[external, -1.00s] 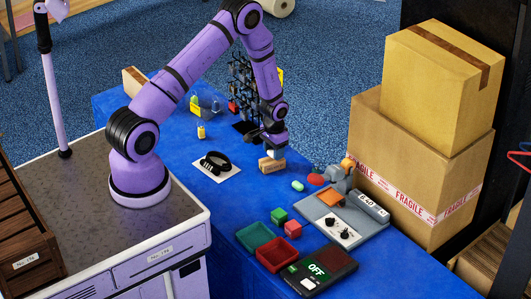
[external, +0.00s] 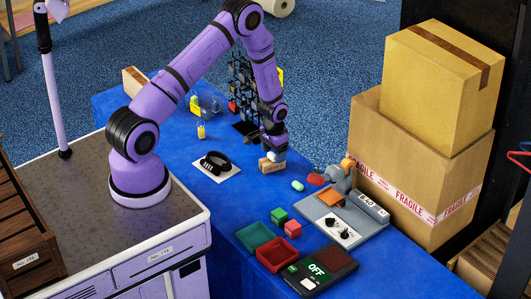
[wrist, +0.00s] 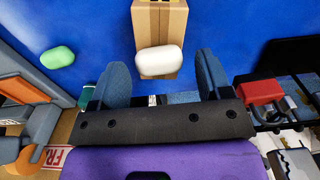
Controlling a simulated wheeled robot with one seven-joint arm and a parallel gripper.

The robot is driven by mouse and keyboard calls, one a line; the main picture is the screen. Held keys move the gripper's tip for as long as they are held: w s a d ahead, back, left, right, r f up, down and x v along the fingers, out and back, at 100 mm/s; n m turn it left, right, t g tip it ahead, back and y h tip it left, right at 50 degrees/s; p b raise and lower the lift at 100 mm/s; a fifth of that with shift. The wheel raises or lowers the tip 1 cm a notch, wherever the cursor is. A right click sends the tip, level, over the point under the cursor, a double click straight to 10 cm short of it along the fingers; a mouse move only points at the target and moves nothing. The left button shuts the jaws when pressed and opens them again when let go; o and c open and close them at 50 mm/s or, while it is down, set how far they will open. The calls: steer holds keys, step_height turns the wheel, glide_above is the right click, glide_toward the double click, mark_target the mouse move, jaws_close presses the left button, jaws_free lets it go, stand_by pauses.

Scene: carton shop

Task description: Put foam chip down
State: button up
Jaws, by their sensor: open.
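A white foam chip (wrist: 160,61) lies on top of a small brown carton (wrist: 160,22). In the external view the chip (external: 279,156) shows as a small pale spot on the carton (external: 271,165), under my gripper (external: 273,147). In the wrist view my gripper (wrist: 160,72) is open. Its two dark fingers stand left and right of the chip with a gap on each side. A pale green chip (wrist: 58,57) lies apart on the blue table, and also shows in the external view (external: 297,186).
A grey scale-like device (external: 345,220) and large cardboard boxes (external: 410,150) stand to the right. Green (external: 262,238) and red (external: 276,257) trays lie in front. A black wire rack (external: 240,90) stands behind the gripper. A black strap (external: 214,160) lies to the left.

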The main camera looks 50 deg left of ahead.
step_height(320, 180, up, 12)
step_height(320, 180, up, 15)
steer(key=t, duration=0.1)
glide_above(274, 153)
steer(key=s+d, duration=0.1)
steer(key=s, duration=0.2)
steer(key=s+d+r+t, duration=0.2)
steer(key=s+r, duration=0.5)
steer(key=r, duration=0.7)
steer(key=s+d+r+t, duration=0.1)
steer(key=s+r, duration=0.4)
steer(key=s, duration=0.7)
steer(key=s+d+r+t, duration=0.1)
steer(key=s+r, duration=0.5)
steer(key=s, duration=0.6)
steer(key=shift+s+d+r, duration=0.2)
steer(key=shift+s+r, duration=0.1)
steer(key=shift+s, duration=0.1)
